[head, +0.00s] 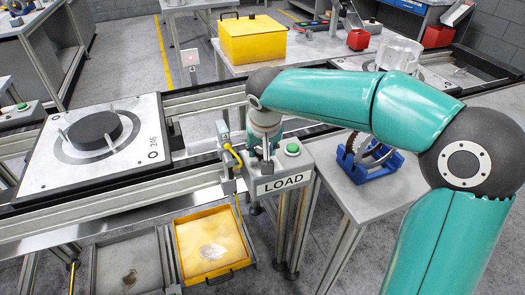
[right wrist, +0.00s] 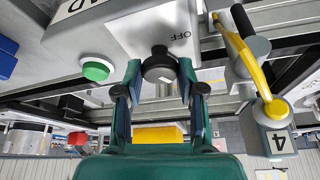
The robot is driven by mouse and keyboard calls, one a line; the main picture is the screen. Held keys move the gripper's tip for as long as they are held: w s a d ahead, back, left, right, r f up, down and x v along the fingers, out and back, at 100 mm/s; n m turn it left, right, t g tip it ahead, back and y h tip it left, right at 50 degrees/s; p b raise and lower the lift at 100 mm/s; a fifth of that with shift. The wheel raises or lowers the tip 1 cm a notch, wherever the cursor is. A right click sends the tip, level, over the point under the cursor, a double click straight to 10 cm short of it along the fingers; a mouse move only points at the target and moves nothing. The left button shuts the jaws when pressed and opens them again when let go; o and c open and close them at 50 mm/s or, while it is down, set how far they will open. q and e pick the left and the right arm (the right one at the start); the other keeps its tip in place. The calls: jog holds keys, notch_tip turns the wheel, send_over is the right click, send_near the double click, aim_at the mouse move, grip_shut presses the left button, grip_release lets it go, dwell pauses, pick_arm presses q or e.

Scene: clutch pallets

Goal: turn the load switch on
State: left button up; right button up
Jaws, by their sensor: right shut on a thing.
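The load switch is a black round knob (right wrist: 160,62) on a grey box (head: 300,165) marked LOAD. In the right wrist view, an OFF mark shows on the pale plate beside the knob, and a small white mark shows on the knob. My right gripper (right wrist: 160,72) is shut on the knob, with one finger on each side. In the head view my right gripper (head: 264,150) reaches down onto the box and largely hides the knob. A green button (head: 292,149) sits beside it on the same box; it also shows in the right wrist view (right wrist: 96,69). My left gripper is not in view.
A yellow-handled lever (right wrist: 253,65) with a tag marked 4 stands close beside the knob. A pallet (head: 60,165) with a black disc lies on the conveyor at left. A blue stand (head: 369,170) holding a toothed ring is at right. A yellow tray (head: 188,238) is below.

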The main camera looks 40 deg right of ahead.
dwell(0.4)
jog(key=o, duration=1.1)
jog(key=v, duration=1.2)
